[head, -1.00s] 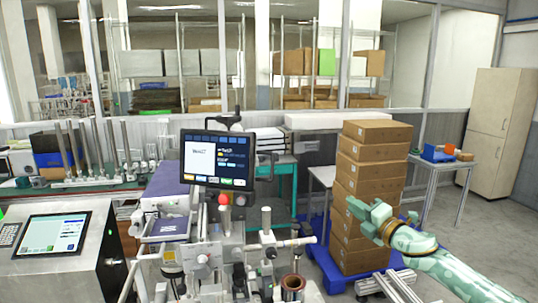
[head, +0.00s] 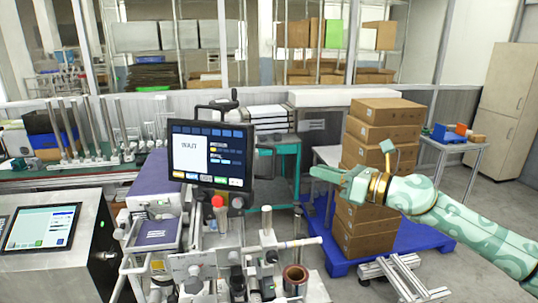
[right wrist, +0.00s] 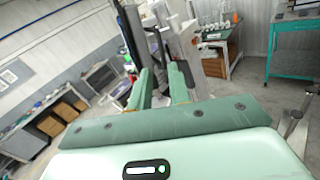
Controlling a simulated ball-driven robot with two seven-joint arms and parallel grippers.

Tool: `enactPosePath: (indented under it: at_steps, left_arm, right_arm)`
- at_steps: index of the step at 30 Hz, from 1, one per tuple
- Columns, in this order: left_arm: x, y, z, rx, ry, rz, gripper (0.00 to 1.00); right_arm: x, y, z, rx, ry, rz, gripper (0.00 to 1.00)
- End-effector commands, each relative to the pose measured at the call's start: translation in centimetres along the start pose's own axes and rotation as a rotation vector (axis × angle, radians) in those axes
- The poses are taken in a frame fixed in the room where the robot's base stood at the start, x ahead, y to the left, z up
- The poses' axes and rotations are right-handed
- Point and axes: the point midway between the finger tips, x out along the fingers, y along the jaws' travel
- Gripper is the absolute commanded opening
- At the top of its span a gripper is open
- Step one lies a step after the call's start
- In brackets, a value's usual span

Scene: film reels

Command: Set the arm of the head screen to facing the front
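The head screen (head: 210,155) is a dark, boxy monitor with a lit white and blue display, above the machine left of centre in the head view. Its display faces towards me, turned slightly to one side. A black handle (head: 214,108) shows above it; its supporting arm is mostly hidden behind it. My right gripper (head: 351,160) is right of the screen, clear of it, in front of the stacked boxes. In the right wrist view its two green fingers (right wrist: 161,85) stand apart with nothing seen between them. My left gripper is not in view.
A red knob (head: 218,201) and metal posts stand below the screen. Stacked cardboard boxes (head: 370,134) rest on a blue pallet (head: 405,238) at the right. A console with a tablet display (head: 40,228) is at the left. Open space lies between screen and gripper.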

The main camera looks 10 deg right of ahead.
Motion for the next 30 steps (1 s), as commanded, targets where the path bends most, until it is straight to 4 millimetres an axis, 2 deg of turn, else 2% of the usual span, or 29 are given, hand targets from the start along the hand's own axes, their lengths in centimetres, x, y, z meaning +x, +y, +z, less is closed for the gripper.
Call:
enactPosePath:
  at_steps: [5,9,15,18,24,30]
  left_arm:
    - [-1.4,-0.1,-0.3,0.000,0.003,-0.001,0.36]
    - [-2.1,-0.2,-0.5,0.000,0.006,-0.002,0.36]
    - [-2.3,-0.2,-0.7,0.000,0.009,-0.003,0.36]
    - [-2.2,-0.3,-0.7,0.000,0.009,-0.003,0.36]
    - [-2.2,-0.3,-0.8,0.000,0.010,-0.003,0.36]
    - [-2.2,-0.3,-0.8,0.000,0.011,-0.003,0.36]
  right_arm:
    - [3.6,0.2,0.5,0.002,-0.004,0.002,0.19]
    - [7.4,0.2,0.4,0.003,-0.003,0.002,0.19]
    - [12.0,0.1,0.2,0.004,-0.003,0.001,0.19]
    - [13.7,0.1,0.1,0.004,-0.002,0.001,0.19]
    - [15.3,0.1,0.1,0.002,-0.002,0.000,0.19]
    - [15.4,0.0,0.1,0.002,-0.001,0.000,0.19]
